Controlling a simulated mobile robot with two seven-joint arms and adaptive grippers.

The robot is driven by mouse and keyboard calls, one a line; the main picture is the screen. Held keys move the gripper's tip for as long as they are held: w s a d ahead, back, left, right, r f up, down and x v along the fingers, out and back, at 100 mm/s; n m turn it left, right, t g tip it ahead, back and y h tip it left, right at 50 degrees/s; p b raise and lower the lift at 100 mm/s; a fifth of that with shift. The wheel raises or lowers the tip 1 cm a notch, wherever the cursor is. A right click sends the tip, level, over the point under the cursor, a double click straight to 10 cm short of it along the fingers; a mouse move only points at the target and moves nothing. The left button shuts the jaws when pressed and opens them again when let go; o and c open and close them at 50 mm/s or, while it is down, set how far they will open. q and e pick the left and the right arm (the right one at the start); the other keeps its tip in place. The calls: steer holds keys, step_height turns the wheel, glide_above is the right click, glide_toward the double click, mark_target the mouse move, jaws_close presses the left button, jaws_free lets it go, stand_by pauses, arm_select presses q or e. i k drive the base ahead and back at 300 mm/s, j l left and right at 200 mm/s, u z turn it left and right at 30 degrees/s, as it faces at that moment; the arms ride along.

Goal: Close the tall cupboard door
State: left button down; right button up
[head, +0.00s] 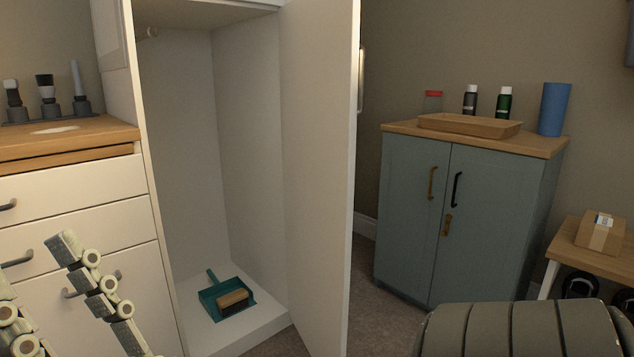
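The tall white cupboard (175,150) stands open at the centre left. Its door (318,170) is swung wide, toward me, along the right side of the opening. A pale handle (361,80) shows at the door's far side. Inside on the cupboard floor lie a teal dustpan (212,301) and a brush (233,298). My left gripper (36,268) is at the lower left, in front of the white drawers, its fingers apart and nothing between them. It is well left of the door and not touching it. My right gripper is not in view.
White drawers with a wooden top (60,143) adjoin the cupboard on the left. A blue-green cabinet (410,210) stands right of the door, with a tray (470,126) on top. A dark ribbed rounded shape (520,330) fills the lower right. A low bench holds a box (600,233).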

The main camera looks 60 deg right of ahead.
mark_target(320, 46)
steer(key=l+z, duration=0.1)
steer(key=l, duration=0.5)
steer(key=l+z, duration=0.1)
steer(key=l, duration=0.55)
steer(key=l+z, duration=0.15)
steer(key=l, duration=0.45)
steer(key=i+l+z, duration=0.1)
steer(key=l, duration=0.5)
steer(key=i+l+z, duration=0.1)
steer(key=l, duration=0.5)
steer(key=j+u, duration=0.1)
steer(key=u, duration=0.15)
steer(key=k+j+u, duration=0.1)
steer(key=u, duration=0.15)
